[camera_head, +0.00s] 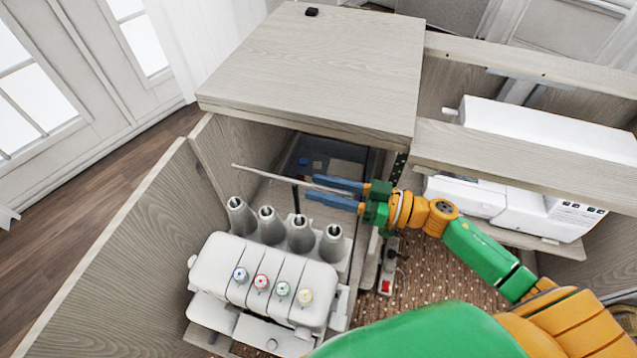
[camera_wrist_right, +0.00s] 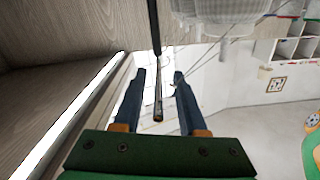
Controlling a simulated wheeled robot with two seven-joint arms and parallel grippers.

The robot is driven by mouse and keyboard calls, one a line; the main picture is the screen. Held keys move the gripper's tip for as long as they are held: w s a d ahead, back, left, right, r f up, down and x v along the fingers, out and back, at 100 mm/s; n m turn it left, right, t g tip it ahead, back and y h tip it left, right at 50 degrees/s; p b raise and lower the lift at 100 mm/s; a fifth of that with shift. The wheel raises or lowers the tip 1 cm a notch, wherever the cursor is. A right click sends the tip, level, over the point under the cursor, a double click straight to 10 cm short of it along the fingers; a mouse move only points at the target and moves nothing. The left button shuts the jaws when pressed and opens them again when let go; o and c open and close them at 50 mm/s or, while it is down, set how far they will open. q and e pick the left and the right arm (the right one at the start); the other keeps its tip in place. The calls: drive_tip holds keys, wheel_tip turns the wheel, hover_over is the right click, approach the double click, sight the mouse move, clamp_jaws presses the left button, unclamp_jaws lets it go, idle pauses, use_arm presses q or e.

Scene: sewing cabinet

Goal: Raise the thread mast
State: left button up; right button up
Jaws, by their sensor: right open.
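The thread mast (camera_head: 268,175) is a thin grey bar on a dark upright post behind the spool cones of the white serger (camera_head: 262,280). My right gripper (camera_head: 335,192) is open at the bar's right end, and its blue fingers lie on either side of the bar in the head view. In the right wrist view a dark rod (camera_wrist_right: 155,45) runs down from the top, and its end sits between the two open fingers of my right gripper (camera_wrist_right: 157,80). Gaps show on both sides of the rod there. My left gripper is not in view.
The serger stands inside the open wooden cabinet, under and in front of the cabinet top (camera_head: 320,60). Several grey cones (camera_head: 268,227) stand close below the bar. A white sewing machine (camera_head: 545,130) is at the right. A power strip (camera_head: 388,268) is on the perforated panel.

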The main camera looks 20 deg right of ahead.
drive_tip(key=shift+w+a, duration=0.4)
drive_tip(key=shift+a, duration=0.05)
clamp_jaws()
idle(1.1)
